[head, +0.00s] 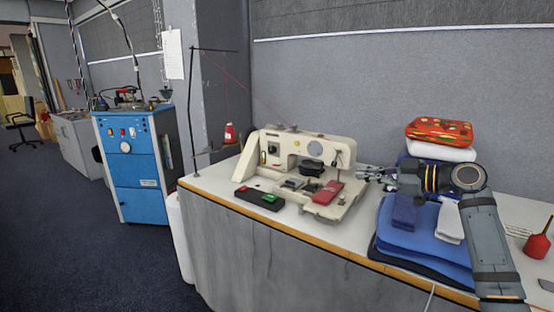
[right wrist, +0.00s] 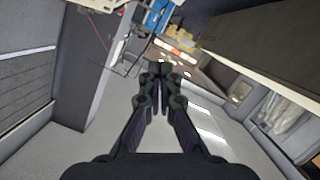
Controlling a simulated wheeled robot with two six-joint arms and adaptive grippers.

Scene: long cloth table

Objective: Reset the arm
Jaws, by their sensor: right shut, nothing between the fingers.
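My right arm enters the head view from the lower right and bends left above the table. My right gripper (head: 366,173) points left, beside the right end of the cream sewing machine (head: 262,160) in the picture. I cannot tell whether it touches the machine. In the right wrist view the fingers of my right gripper (right wrist: 160,85) are together, with nothing visible between them. My left gripper is in neither view.
The table (head: 227,179) stands against a grey wall. Folded blue cloths (head: 412,245) lie under my right arm. A red oil can (head: 537,243) stands right. A blue cabinet (head: 130,190) stands left beyond open floor.

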